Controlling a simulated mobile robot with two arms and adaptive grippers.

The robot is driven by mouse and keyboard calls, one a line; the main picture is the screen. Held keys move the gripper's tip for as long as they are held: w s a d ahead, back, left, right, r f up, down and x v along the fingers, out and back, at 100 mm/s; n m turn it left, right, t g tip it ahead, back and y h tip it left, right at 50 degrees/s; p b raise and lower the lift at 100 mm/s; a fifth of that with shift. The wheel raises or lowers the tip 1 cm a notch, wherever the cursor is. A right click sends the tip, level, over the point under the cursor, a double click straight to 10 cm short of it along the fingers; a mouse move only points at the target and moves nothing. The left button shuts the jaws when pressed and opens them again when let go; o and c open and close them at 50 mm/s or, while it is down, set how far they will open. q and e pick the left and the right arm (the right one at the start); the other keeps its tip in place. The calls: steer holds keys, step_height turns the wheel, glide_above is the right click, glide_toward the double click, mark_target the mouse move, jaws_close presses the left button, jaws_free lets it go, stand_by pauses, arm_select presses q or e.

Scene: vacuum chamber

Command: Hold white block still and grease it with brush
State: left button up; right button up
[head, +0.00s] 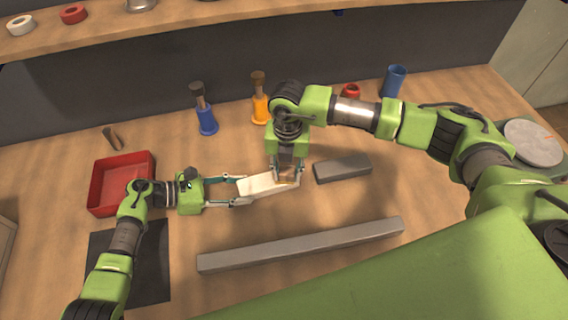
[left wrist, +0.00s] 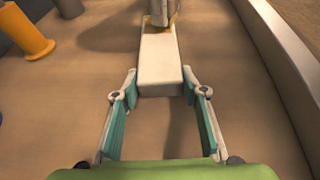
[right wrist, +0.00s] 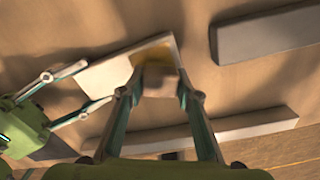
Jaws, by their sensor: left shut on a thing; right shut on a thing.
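The white block (head: 262,186) lies near the middle of the table and also shows in the left wrist view (left wrist: 160,65). My left gripper (head: 238,190) is shut on its left end, with one finger on each long side. My right gripper (head: 287,174) is above the block's right end, shut on the brush (right wrist: 160,84), which appears blurred between its fingertips. A yellowish patch (right wrist: 152,52) shows at the brush on the block. Whether the bristles touch the block is hard to tell.
A grey bar (head: 342,168) lies right of the block, and a long grey bar (head: 300,245) lies in front. A red tray (head: 100,190) stands at left by a dark mat (head: 150,270). Blue (head: 207,121) and orange (head: 261,109) holders with brushes stand behind.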

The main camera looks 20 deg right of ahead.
steer(key=shift+s, duration=0.85)
steer(key=shift+w, duration=3.1)
steer(key=shift+w+r, duration=0.1)
steer(key=shift+w, duration=0.1)
step_height(320, 180, up, 8)
steer(key=shift+s, duration=0.1)
arm_select(q)
steer(key=o, duration=1.4)
steer(key=shift+o, duration=0.2)
